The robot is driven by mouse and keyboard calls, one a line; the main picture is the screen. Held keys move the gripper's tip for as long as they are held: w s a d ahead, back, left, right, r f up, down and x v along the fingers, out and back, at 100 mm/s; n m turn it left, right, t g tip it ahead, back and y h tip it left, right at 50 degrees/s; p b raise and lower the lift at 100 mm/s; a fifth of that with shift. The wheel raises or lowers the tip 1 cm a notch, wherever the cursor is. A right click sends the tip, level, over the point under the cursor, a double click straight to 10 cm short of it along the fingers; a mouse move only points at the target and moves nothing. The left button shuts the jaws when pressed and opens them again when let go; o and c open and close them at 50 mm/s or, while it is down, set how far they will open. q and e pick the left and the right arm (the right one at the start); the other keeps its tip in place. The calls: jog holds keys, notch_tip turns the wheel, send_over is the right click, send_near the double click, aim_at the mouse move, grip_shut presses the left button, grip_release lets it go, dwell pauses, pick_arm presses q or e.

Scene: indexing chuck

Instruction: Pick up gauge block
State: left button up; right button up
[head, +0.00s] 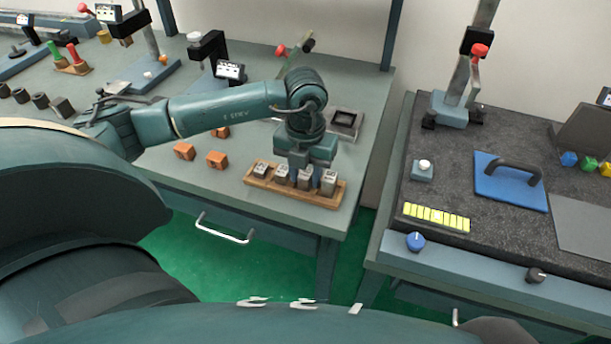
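Several grey metal gauge blocks stand upright in a row in a wooden rack (262,186) near the front right corner of the left bench. The leftmost gauge block (261,169) and the rightmost gauge block (328,182) are clear of the gripper. My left gripper (305,178) points down over the right half of the rack, its fingers around or just beside the third gauge block (304,180). The finger tips are partly hidden among the blocks, so I cannot tell whether they touch it. My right gripper is not in view.
Several orange-brown blocks (217,159) lie left of the rack. A dark square tray (345,123) sits behind it. A red-knobbed lever (282,51) stands farther back. Beyond a gap, the right bench holds a blue plate with a handle (511,187) and a yellow strip (436,217).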

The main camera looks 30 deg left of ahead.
aim_at(305, 173)
pick_arm(q)
grip_shut()
dwell(0.3)
jog(key=shift+r, duration=0.1)
notch_tip(305, 173, up, 10)
jog(key=shift+f+b, duration=0.1)
jog(key=shift+b, duration=0.45)
